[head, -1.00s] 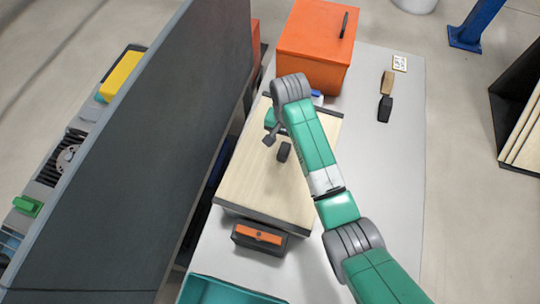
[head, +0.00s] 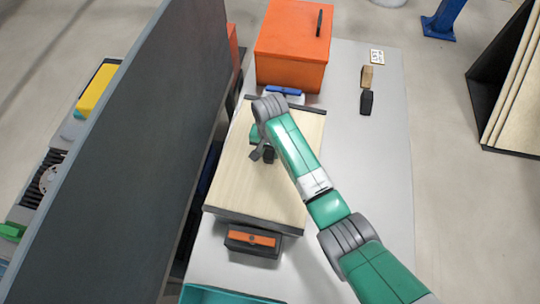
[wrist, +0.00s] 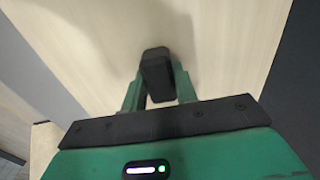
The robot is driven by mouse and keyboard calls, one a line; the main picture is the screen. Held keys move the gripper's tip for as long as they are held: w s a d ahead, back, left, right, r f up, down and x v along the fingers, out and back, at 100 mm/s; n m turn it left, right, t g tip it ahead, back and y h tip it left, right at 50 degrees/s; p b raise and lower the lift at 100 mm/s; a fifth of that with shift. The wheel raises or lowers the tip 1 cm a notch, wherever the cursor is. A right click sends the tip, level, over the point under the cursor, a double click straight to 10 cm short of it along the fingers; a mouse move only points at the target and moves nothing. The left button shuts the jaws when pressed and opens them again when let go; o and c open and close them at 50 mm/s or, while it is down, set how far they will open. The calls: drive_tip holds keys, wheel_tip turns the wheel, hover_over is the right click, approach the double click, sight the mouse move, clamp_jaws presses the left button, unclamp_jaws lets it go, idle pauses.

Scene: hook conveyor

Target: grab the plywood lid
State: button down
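The plywood lid (head: 232,180) is a pale wood board with dark edging at its two ends, lying flat on the grey table. A dark block-shaped handle (wrist: 157,75) stands up from its face. My gripper (head: 262,153) is low over the middle of the lid, at the handle. In the wrist view my gripper (wrist: 159,88) has its two green fingers apart, one on each side of the handle. Whether the fingertips touch the handle is hard to tell. The arm partly covers the lid in the head view.
An orange box (head: 292,45) stands behind the lid, with a blue-and-white item (head: 283,91) before it. A dark and orange box (head: 253,241) sits in front. A tall grey panel (head: 130,150) rises at left. The table's right side (head: 370,170) is mostly clear.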

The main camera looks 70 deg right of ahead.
wheel_tip(320, 180, up, 10)
drive_tip(key=shift+r+p, duration=0.1)
drive_tip(key=shift+p, duration=0.25)
